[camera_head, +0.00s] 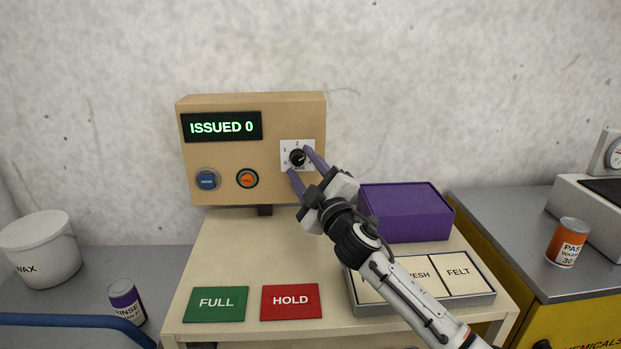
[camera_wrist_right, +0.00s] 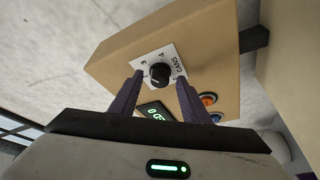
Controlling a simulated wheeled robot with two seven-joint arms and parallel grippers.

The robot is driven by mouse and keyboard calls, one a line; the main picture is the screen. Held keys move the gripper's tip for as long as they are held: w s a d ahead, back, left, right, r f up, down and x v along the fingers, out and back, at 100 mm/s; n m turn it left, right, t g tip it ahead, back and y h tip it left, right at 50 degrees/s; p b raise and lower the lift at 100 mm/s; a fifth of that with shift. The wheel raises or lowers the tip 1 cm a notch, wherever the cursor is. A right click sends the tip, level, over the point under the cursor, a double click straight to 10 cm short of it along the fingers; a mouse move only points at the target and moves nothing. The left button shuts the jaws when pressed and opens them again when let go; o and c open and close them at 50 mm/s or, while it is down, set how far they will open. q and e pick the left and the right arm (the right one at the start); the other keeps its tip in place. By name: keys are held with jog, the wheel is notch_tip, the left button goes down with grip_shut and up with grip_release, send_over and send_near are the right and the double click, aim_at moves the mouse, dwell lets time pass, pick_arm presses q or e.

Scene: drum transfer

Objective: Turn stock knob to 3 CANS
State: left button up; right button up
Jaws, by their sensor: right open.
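The black stock knob (camera_head: 297,157) sits on a white dial plate (camera_head: 285,147) on the front of a tan box (camera_head: 235,160). The plate carries small numbers and the word CANS. My right gripper (camera_head: 305,160) is open, with its purple fingers on either side of the knob. The right wrist view shows the knob (camera_wrist_right: 160,74) between and just beyond the two fingertips; I cannot tell whether they touch it. The knob's pointer setting is too small to read surely. The display (camera_head: 221,127) reads ISSUED 0. My left gripper is not in view.
A blue button (camera_head: 207,180) and an orange button (camera_head: 247,178) are left of the dial. A purple box (camera_head: 408,212) and a tray (camera_head: 425,304) of labelled tiles lie by my right arm. Green FULL (camera_head: 216,304) and red HOLD (camera_head: 291,301) cards lie in front.

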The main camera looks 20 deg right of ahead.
jog(key=b+v, duration=0.1)
jog(key=v, duration=0.8)
jog(key=shift+s, duration=0.35)
